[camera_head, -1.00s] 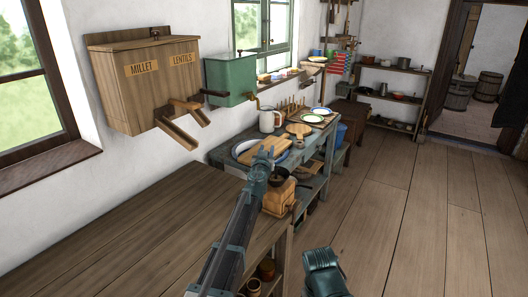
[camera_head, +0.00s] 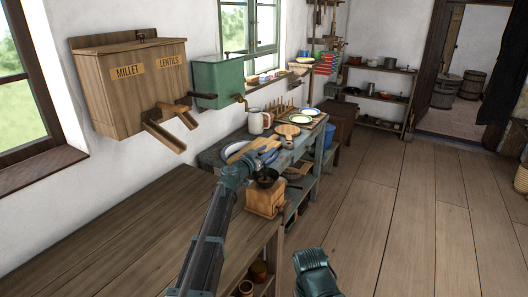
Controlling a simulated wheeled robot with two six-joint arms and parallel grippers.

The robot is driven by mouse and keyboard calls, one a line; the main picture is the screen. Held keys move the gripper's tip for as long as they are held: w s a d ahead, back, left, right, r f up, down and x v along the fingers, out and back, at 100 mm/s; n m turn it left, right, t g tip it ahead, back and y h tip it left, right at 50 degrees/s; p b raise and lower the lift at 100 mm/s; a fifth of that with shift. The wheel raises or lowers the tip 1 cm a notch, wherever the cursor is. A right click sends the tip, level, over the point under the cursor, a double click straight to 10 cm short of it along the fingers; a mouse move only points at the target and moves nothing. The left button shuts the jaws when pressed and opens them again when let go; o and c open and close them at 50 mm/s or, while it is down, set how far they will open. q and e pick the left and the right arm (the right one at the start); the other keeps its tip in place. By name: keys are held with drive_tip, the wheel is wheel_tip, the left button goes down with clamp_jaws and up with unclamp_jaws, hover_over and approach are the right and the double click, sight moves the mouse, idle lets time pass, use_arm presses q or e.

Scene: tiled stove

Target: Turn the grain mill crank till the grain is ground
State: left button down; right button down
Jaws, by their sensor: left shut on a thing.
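The grain mill (camera_head: 264,200) is a small wooden box with a dark bowl-like hopper (camera_head: 266,176) on top. It stands at the far right end of the wooden counter (camera_head: 120,235). My left gripper (camera_head: 262,155) reaches over from the left and is at the top of the mill, by the hopper. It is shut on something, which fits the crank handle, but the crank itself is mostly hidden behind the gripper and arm. The grain inside the hopper is not visible from here. My right arm (camera_head: 316,274) shows at the bottom; its gripper is out of frame.
A blue-grey table (camera_head: 290,160) with plates, boards and a mug (camera_head: 255,121) stands beyond the counter. A wooden millet and lentils bin (camera_head: 130,85) and a green tank (camera_head: 220,82) hang on the left wall. The plank floor (camera_head: 390,210) at right is clear.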

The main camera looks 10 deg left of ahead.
idle(0.4)
use_arm(q)
drive_tip(key=c, duration=0.6)
unclamp_jaws()
drive_tip(key=shift+o, duration=0.2)
drive_tip(key=v, duration=1.2)
drive_tip(key=shift+s+a, duration=0.15)
drive_tip(key=shift+s, duration=0.2)
drive_tip(key=shift+s+a, duration=0.25)
drive_tip(key=shift+s, duration=0.25)
drive_tip(key=shift+c, duration=0.2)
